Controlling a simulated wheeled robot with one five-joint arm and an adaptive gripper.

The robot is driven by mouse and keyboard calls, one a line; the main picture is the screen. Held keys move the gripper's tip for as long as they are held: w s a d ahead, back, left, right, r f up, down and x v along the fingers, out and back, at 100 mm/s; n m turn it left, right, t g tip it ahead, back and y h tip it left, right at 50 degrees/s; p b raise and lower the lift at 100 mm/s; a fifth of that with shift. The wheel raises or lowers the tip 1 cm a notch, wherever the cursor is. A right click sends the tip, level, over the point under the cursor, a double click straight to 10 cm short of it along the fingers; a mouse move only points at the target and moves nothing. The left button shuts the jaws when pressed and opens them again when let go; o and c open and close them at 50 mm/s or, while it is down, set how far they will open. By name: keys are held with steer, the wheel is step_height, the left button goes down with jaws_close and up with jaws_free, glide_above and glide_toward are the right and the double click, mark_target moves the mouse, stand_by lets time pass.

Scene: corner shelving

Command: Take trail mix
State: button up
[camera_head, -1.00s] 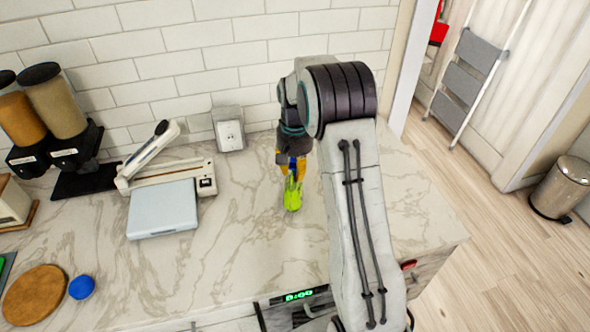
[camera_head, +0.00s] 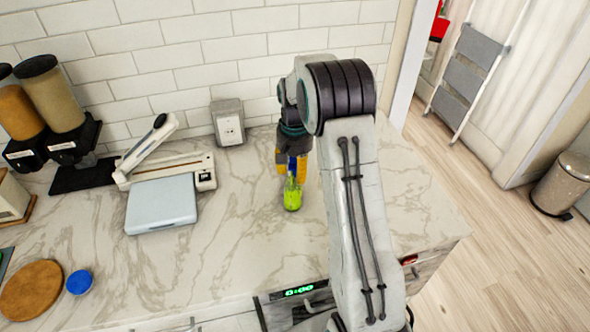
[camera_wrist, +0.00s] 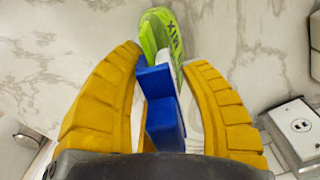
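The trail mix is a lime-green bag with dark letters reading "MIX". It stands on the marble counter in the head view (camera_head: 292,195), and its top shows past my fingertips in the wrist view (camera_wrist: 160,30). My gripper (camera_head: 292,168) is close above and behind the bag. In the wrist view my gripper (camera_wrist: 165,58) has its two yellow fingers spread apart, with the bag in line with the gap. A blue piece (camera_wrist: 163,110) sits between the fingers and hides part of the bag. I cannot tell whether the fingers touch it.
A flat scale-like box (camera_head: 162,205) and a white trimmer-like device (camera_head: 200,170) are on the left. Two dispensers (camera_head: 52,95) stand further left. A wall outlet box (camera_head: 228,125) is behind. A round wooden board (camera_head: 30,290) and blue disc (camera_head: 79,282) lie front left. Counter around the bag is clear.

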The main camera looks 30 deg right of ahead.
step_height(320, 180, up, 12)
steer(key=shift+r, duration=0.1)
stand_by(0.7)
